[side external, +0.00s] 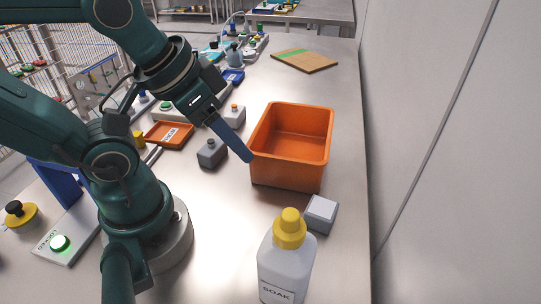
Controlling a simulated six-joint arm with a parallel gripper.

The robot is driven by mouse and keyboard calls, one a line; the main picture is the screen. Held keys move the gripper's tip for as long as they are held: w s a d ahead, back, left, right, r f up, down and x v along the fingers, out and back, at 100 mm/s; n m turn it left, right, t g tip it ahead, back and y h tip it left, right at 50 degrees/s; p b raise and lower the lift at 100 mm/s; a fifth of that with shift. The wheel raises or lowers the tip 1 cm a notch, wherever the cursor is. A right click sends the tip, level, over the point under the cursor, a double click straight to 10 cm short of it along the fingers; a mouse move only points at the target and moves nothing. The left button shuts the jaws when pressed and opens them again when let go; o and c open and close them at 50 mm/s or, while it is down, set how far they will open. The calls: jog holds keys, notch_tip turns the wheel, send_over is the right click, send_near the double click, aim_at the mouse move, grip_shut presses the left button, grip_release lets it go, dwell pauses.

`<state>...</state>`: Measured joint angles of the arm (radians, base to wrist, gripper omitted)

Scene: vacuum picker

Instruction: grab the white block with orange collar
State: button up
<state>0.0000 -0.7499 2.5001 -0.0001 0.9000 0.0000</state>
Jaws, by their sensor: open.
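The white block with orange collar (237,118) stands on the steel table behind my gripper, left of the orange bin; its orange part shows on top. My gripper (246,156) points down and to the right, its blue finger ending in front of the bin's left wall in the picture. The finger partly overlaps the block's lower left in this view. The gripper is open with nothing seen in it; only one finger shows clearly. I cannot tell how far its tip is from the bin.
The empty-looking orange bin (291,178) stands right of my gripper. A grey block with a dark knob (211,155) stands to the left, near an orange tray (158,143). A SOAK bottle (284,262) and a white-grey block (320,214) stand in front. A brown board (304,61) lies behind.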

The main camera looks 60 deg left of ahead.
jog(key=o, duration=0.7)
